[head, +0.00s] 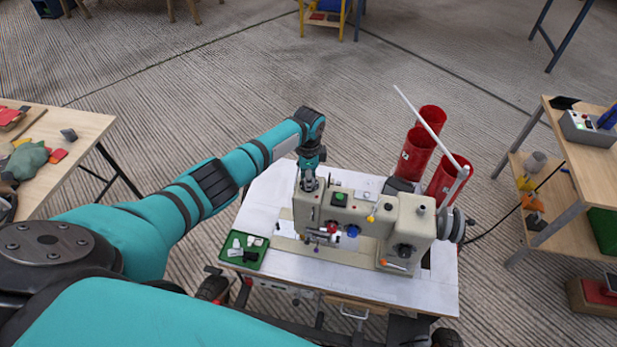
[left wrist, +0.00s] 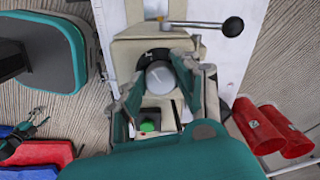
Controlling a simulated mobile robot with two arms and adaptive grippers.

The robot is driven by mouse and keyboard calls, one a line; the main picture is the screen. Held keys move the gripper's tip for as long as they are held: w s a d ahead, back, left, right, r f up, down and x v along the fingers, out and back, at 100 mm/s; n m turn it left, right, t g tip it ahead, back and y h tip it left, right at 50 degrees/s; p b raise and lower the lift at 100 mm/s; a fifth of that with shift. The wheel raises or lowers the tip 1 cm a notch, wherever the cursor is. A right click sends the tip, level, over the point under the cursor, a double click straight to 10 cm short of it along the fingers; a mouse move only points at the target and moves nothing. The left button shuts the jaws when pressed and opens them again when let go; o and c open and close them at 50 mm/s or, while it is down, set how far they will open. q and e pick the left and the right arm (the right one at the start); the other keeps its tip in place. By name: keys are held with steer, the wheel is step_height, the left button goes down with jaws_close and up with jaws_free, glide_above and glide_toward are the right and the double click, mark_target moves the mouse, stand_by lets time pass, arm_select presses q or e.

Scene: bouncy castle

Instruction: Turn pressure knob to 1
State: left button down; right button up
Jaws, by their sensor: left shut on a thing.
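The cream sewing machine (head: 365,222) stands on a white-topped table. The pressure knob (left wrist: 158,76), a grey round knob on a dark dial ring, is on the machine's end in the left wrist view. My left gripper (head: 310,183) comes down from above onto that end of the machine. In the left wrist view its two fingers (left wrist: 157,88) are on either side of the knob and shut on it. The dial's numbers are too small to read. The gripper hides the knob in the head view. My right gripper is not in view.
A lever with a black ball (left wrist: 232,27) sticks out beside the knob. A green button (head: 340,197) is on the machine's top. Red cylinders (head: 417,152) and a slanted white rod (head: 425,122) stand behind. A green tray (head: 262,262) lies at the table's left.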

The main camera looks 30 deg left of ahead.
arm_select(q)
steer(key=c, duration=0.9)
jaws_free()
steer(key=shift+c, duration=0.2)
step_height(320, 180, up, 12)
